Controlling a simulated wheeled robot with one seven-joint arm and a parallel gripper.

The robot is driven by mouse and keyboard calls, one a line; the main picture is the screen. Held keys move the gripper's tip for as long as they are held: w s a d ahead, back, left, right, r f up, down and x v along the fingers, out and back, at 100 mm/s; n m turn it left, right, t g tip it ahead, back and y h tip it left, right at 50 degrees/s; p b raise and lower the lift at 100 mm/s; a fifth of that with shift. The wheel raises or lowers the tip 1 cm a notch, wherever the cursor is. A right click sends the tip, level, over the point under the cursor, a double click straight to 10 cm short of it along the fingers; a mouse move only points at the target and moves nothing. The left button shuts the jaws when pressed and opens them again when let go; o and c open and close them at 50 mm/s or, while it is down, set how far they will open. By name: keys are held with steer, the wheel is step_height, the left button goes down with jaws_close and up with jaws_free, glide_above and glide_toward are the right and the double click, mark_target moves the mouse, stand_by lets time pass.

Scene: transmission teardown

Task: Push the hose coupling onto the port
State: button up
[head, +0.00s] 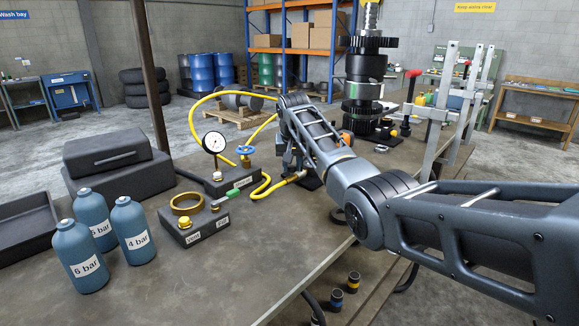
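A yellow hose (275,187) lies on the bench, and its brass-coloured end, which looks like the hose coupling (299,175), is just below my gripper. My gripper (289,166) points down at the middle of the bench, partly behind my own forearm. Its fingers are small and dark, and I cannot tell whether they are open or touch the coupling. A dark block (309,182) is beside the hose end. The port is not clearly visible; my arm covers much of that area, and I cannot tell whether coupling and port touch.
A gauge (214,142) and blue valve wheel (245,150) stand left of my gripper. A labelled box (194,227) with a brass ring (187,204) sits nearer. Several blue bottles (131,231) and a dark case (107,152) are left. A gear stack (366,80) stands behind my arm. The front bench is clear.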

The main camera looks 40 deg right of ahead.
steer(key=o, duration=0.4)
steer(key=shift+d, duration=0.1)
steer(key=b+v, duration=0.1)
steer(key=v, duration=0.6)
steer(key=shift+s+r, duration=0.1)
steer(key=shift+r, duration=0.3)
steer(key=shift+s, duration=0.1)
